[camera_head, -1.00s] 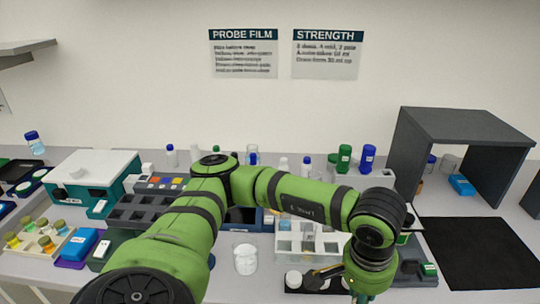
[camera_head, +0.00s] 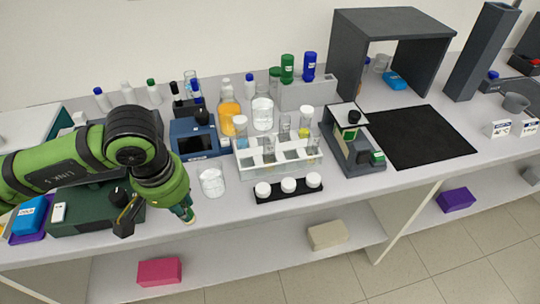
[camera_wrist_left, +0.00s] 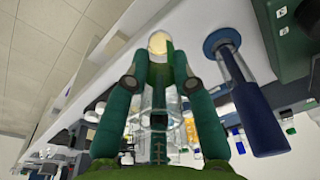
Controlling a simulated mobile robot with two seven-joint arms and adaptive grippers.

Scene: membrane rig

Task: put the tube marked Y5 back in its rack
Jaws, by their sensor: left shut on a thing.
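My left gripper (camera_head: 187,213) hangs at the bench's front edge, left of the glass beaker. In the left wrist view its two green fingers (camera_wrist_left: 158,76) are shut on a clear tube (camera_wrist_left: 158,96) with a pale, yellowish end (camera_wrist_left: 158,43). No marking on this tube can be read, so I cannot tell if it is Y5. In the head view the tube is mostly hidden by the gripper. The white tube rack (camera_head: 278,170) stands to the right, apart from the gripper, with several tubes in it. My right gripper is not in view.
A glass beaker (camera_head: 211,182) stands between gripper and rack. A black strip with white caps (camera_head: 289,190) lies before the rack. A blue device (camera_head: 195,140) and an orange bottle (camera_head: 229,112) stand behind. A black mat (camera_head: 420,136) lies clear at right.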

